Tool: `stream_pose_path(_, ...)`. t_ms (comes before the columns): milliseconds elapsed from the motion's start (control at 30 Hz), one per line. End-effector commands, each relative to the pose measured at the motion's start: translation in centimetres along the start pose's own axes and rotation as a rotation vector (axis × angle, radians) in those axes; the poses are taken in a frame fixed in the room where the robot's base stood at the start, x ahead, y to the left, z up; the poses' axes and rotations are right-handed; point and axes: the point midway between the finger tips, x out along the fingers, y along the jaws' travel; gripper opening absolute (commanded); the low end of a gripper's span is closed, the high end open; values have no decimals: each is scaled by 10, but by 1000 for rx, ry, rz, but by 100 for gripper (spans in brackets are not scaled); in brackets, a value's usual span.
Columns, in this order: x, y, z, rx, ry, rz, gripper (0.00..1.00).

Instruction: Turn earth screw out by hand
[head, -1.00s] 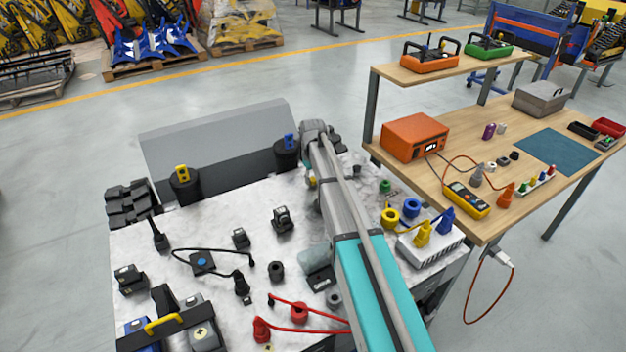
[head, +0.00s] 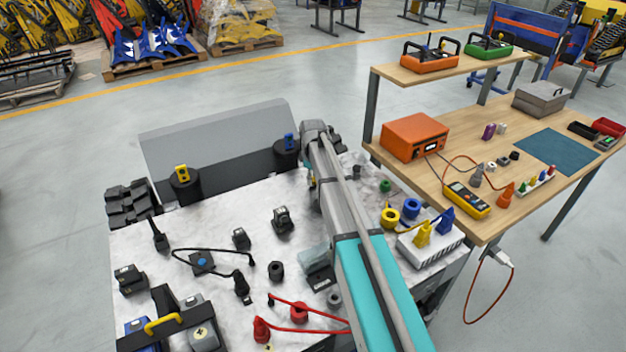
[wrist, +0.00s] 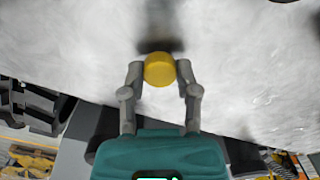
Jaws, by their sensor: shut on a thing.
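In the wrist view, a yellow round knob (wrist: 160,69), which looks like the head of the earth screw, sits between the two grey fingers of my gripper (wrist: 160,76). The fingers are shut on its sides. A blurred dark part (wrist: 160,40) lies just beyond it, over the pale marbled top. Any thread is hidden, so I cannot tell how far out the screw is. In the head view my arm covers most of the gripper and the screw.
The carrier's marbled top (head: 215,225) holds several black connectors, red cabled plugs (head: 299,312) and a white block with yellow and blue plugs (head: 432,246). Two black posts with yellow (head: 182,174) and blue (head: 289,141) tops stand at the back. A wooden bench (head: 470,225) is at right.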

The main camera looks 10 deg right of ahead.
Motion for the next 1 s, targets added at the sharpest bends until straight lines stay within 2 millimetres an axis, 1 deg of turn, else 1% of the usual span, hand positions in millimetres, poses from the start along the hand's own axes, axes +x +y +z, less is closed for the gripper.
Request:
stream_pose_path(500, 0, -2, 1, -393, -2, -3, 7)
stream_pose_path(667, 0, -2, 1, -444, -2, -4, 7)
stream_pose_path(867, 0, -2, 1, -446, -2, -4, 7)
stream_pose_path(900, 0, -2, 1, -446, -2, -4, 45)
stream_pose_path(967, 0, -2, 1, -445, -2, -4, 56)
stream_pose_path(1000, 0, -2, 1, -445, -2, -3, 63)
